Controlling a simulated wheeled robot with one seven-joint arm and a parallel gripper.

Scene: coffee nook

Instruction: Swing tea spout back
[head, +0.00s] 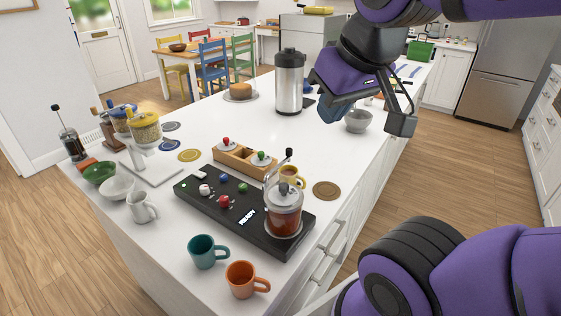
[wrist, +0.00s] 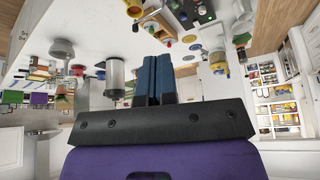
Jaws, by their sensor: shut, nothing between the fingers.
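A steel carafe (head: 289,82) and a grey bowl (head: 357,121) stand near my gripper. A yellow mug (head: 291,176) sits behind the jar. A teal mug (head: 205,251) and an orange mug (head: 242,279) stand in front. A wooden box (head: 243,162) sits behind the station.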

